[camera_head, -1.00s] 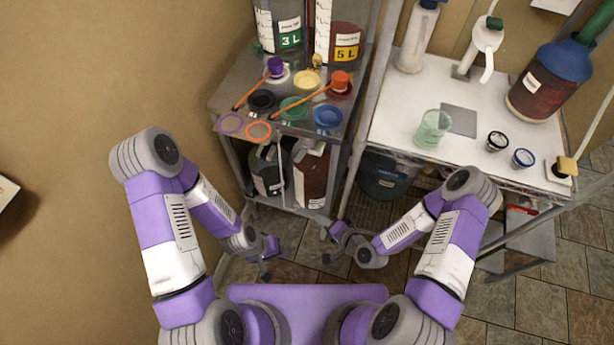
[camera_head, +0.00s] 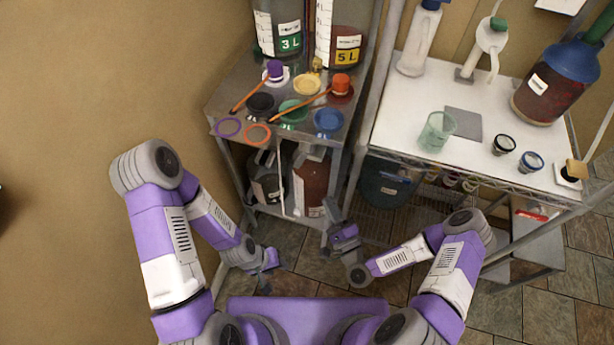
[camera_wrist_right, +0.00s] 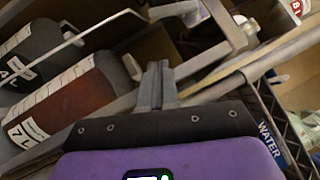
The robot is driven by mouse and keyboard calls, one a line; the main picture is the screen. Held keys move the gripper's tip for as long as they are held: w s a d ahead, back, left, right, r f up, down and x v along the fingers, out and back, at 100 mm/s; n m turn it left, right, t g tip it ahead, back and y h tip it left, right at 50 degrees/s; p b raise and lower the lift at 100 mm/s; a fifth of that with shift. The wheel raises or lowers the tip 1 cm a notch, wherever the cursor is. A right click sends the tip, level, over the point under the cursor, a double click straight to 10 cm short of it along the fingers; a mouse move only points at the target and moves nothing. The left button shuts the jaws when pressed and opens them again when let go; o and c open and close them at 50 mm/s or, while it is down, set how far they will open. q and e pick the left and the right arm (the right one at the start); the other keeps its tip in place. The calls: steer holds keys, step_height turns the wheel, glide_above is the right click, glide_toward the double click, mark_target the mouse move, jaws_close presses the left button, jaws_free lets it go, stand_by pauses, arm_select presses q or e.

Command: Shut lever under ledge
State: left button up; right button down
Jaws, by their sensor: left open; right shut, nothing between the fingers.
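I cannot make out a lever under a ledge for certain in either view. The ledge may be the front edge of the grey metal rack (camera_head: 222,140), which has an open lower shelf. A small brass-coloured fitting (camera_head: 317,64) shows at the foot of the 5 L vessel (camera_head: 340,42). My right gripper (camera_head: 333,207) is shut and empty, pointing toward the rack's lower front right corner. In the right wrist view its fingers (camera_wrist_right: 157,84) are together, in front of grey frame bars. My left gripper (camera_head: 275,276) is open and empty, low in front of the rack.
Dark and red jugs (camera_head: 312,184) stand on the lower shelf behind a thin white rod (camera_head: 281,180). The rack top holds the 3 L vessel (camera_head: 278,30), lids and brushes. A white bench (camera_head: 400,118) stands right, with a green beaker (camera_head: 437,131). Tiled floor lies between my grippers.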

mark_target(301, 158)
steer(key=w+a+r, duration=0.3)
steer(key=w+a, duration=0.4)
steer(key=w, duration=0.1)
steer(key=shift+r+b, duration=0.15)
steer(key=shift+b, duration=0.25)
